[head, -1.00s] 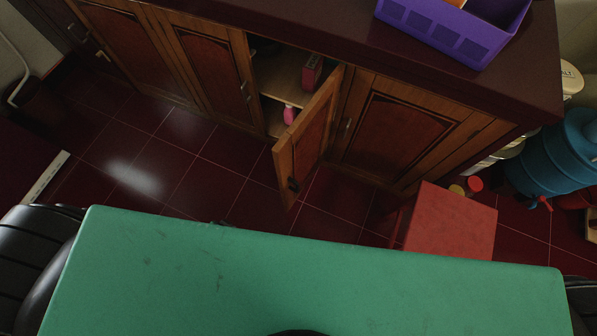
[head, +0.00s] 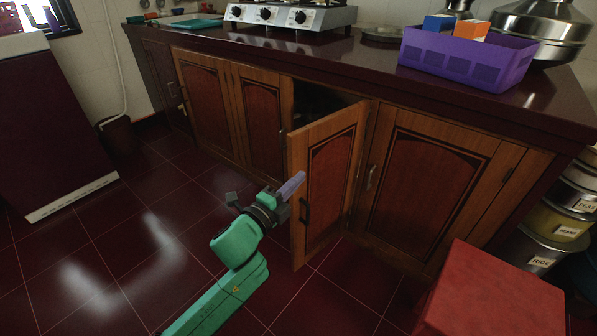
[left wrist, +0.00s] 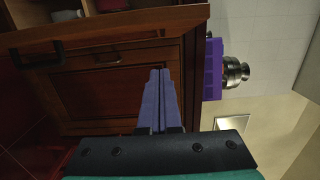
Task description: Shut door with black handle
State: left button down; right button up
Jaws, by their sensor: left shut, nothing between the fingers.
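The wooden cabinet door (head: 333,160) with a black handle (head: 306,212) stands ajar, swung out from the counter front, with a dark opening behind it. The handle also shows at the upper left of the left wrist view (left wrist: 38,56). My left gripper (head: 293,185) is shut and empty, its purple fingers by the door's free edge, above and left of the handle. The fingers (left wrist: 159,98) are pressed together in the left wrist view. I cannot tell whether they touch the door. My right gripper is not in view.
A red stool (head: 492,295) stands at front right, near the closed neighbouring door (head: 420,185). Labelled tins (head: 530,250) stand at the right edge. A purple basket (head: 465,62) and a stove (head: 290,17) sit on the counter. The tiled floor at left is clear.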

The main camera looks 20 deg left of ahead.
aim_at(294, 165)
pick_arm(q)
jog(key=w, duration=0.2)
jog(key=w+a, duration=0.1)
jog(key=w, duration=0.2)
jog(key=shift+w+a+f+b, duration=0.15)
jog(key=shift+w+a+b, duration=0.05)
jog(key=shift+b, duration=0.2)
jog(key=shift+w+a, duration=0.25)
jog(key=shift+a, duration=0.2)
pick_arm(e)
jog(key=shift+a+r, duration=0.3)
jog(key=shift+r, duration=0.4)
pick_arm(q)
jog(key=shift+a, duration=0.15)
